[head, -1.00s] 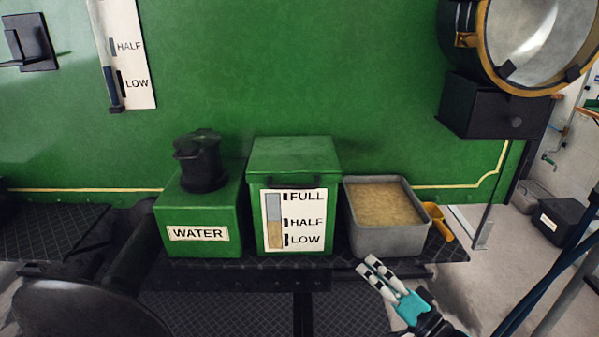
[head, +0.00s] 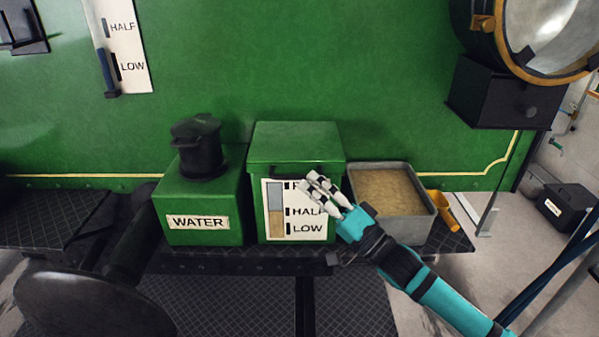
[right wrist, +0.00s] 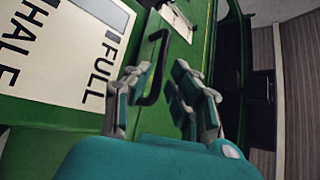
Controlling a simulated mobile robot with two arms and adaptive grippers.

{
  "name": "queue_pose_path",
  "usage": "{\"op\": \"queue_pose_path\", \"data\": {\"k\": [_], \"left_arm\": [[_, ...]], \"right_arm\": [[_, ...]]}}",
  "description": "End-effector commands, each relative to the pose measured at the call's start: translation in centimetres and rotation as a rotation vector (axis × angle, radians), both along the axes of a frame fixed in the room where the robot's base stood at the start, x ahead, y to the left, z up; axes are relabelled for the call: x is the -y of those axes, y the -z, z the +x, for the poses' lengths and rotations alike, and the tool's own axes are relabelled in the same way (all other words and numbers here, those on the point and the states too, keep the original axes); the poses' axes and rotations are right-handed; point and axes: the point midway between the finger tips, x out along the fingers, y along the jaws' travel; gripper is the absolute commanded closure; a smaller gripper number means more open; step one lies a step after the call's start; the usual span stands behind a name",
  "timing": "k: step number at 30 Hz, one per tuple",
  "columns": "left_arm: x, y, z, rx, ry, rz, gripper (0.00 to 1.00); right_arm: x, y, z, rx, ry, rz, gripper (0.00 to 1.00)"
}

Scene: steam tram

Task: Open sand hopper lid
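The sand hopper (head: 254,205) is a green box with a FULL/HALF/LOW gauge on its front, in the middle of the head view. Its green lid (head: 293,142) is down. A black handle (head: 290,171) runs along the lid's front edge. My right gripper (head: 314,181) is in front of the hopper's upper right front, close to the handle, and covers part of the gauge. In the right wrist view the handle (right wrist: 152,70) shows between the two spread fingers (right wrist: 160,85). I cannot tell whether they touch it. My left gripper is not in view.
A green WATER box (head: 200,206) with a black spout cap (head: 198,150) stands left of the hopper. A grey tray of sand (head: 409,228) with a yellow scoop (head: 442,204) stands to the right. A large lamp (head: 535,40) hangs at upper right.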

Motion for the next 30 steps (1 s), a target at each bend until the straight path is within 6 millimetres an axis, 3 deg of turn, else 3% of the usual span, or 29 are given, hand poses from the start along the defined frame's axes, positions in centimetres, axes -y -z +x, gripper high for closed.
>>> {"op": "queue_pose_path", "data": {"k": [7, 18, 24, 30], "left_arm": [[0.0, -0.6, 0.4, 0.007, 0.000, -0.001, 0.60], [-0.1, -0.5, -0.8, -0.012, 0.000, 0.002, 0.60], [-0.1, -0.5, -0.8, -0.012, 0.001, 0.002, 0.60], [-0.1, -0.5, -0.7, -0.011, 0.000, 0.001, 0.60]], "right_arm": [[-2.4, -1.3, 1.9, 0.001, 0.000, -0.001, 0.79], [-2.8, -1.5, 2.3, -0.001, 0.000, -0.001, 0.79], [-2.8, -1.5, 2.3, -0.001, 0.000, -0.001, 1.00], [-2.8, -1.4, 2.3, -0.001, 0.002, -0.002, 1.00]]}}
